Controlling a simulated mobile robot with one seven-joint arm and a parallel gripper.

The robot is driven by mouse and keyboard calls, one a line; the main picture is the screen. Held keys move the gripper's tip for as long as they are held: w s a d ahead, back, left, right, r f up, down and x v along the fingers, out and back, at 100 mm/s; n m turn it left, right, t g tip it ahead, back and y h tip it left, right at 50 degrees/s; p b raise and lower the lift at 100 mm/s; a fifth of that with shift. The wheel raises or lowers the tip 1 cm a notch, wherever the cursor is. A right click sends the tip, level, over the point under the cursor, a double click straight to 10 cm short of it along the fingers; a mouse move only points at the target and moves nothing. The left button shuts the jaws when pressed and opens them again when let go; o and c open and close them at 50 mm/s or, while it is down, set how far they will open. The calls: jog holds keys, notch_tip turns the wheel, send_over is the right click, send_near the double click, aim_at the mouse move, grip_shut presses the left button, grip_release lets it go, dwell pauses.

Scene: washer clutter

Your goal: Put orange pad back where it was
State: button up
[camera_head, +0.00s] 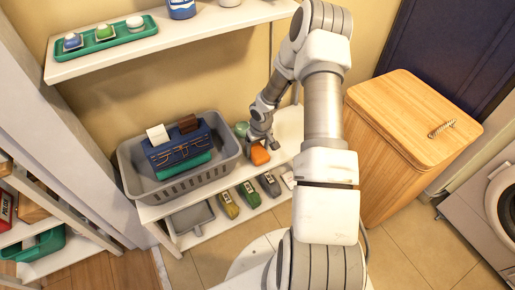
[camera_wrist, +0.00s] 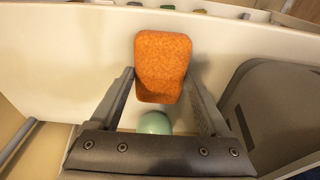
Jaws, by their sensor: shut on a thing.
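The orange pad (camera_wrist: 162,62) is a rounded rectangle and shows between the fingertips of my gripper (camera_wrist: 160,88) in the wrist view. My gripper is shut on it. In the head view the orange pad (camera_head: 260,154) is at the end of my gripper (camera_head: 258,143), over the white shelf (camera_head: 284,145) just right of the grey basket. Whether the pad touches the shelf, I cannot tell. A pale green round thing (camera_wrist: 155,123) shows behind the pad, between the fingers; it also shows left of my gripper in the head view (camera_head: 241,129).
A grey basket (camera_head: 186,187) holding a dark blue bag (camera_head: 180,148) stands close left of my gripper. Several small coloured items, one of them green (camera_head: 249,194), sit on a lower level. A wooden hamper (camera_head: 400,130) stands at the right. An upper shelf (camera_head: 165,35) is above.

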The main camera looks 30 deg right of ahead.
aim_at(260, 154)
jog(key=o, duration=1.2)
jog(key=shift+c, duration=0.2)
jog(key=shift+r, duration=0.1)
notch_tip(260, 154, up, 12)
jog(key=s+p, duration=0.2)
jog(key=p, duration=0.2)
jog(key=shift+p, duration=0.3)
jog(key=shift+w, duration=0.1)
